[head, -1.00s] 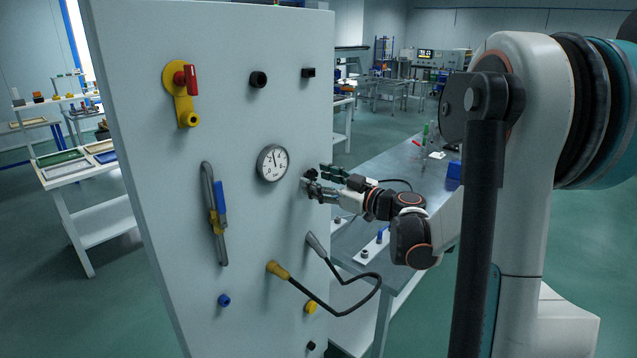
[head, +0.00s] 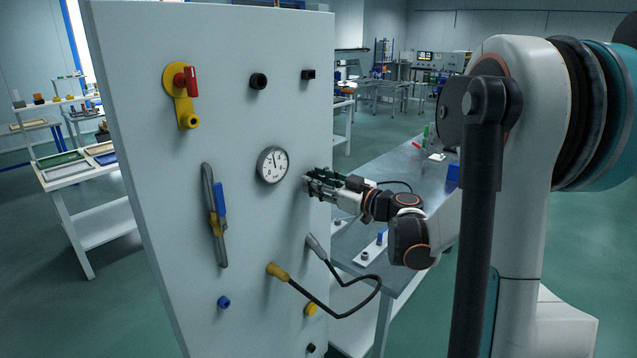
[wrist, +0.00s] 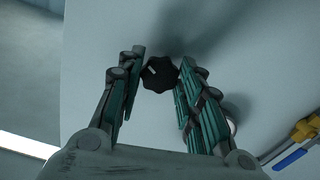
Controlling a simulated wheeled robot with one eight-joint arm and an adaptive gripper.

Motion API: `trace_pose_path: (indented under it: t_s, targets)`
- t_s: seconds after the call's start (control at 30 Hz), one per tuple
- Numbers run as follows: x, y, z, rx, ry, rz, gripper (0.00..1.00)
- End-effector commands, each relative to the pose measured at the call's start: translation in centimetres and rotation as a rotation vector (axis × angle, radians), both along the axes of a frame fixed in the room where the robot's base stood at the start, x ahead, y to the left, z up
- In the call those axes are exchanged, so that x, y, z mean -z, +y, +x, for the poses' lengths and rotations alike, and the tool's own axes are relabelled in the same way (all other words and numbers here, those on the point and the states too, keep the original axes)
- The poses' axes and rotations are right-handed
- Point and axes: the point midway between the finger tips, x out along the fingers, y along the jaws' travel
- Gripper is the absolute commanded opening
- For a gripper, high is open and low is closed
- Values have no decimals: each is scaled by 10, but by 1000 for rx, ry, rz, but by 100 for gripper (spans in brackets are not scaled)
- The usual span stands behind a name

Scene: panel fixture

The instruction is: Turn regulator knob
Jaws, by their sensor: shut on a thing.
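The regulator knob (wrist: 158,74) is black with a lobed rim and a light pointer line. It shows between the fingertips in the wrist view. My gripper (wrist: 160,80) reaches the panel with its fingers on both sides of the knob and is shut on it. In the head view my gripper (head: 308,184) is at the right part of the panel, and its fingers hide the knob. A round white-faced gauge (head: 272,164) is on the panel just left of and above my gripper.
The pale panel (head: 130,150) also carries a red-handled yellow valve (head: 184,92), a blue-handled lever (head: 217,212), and a black hose (head: 322,308) with a yellow end below my gripper. A metal table (head: 408,163) stands behind my arm, to the right of the panel.

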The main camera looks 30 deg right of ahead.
Motion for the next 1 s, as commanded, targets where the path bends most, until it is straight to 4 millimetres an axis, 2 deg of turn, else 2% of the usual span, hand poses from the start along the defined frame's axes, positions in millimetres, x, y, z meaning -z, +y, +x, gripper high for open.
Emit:
trace_pose_path:
  t_s: [0.27, 1.0]
  targets:
    - [1, 1, 0, 0, 61, 168, 10]
    - [0, 2, -1, 0, 300, 826, 10]
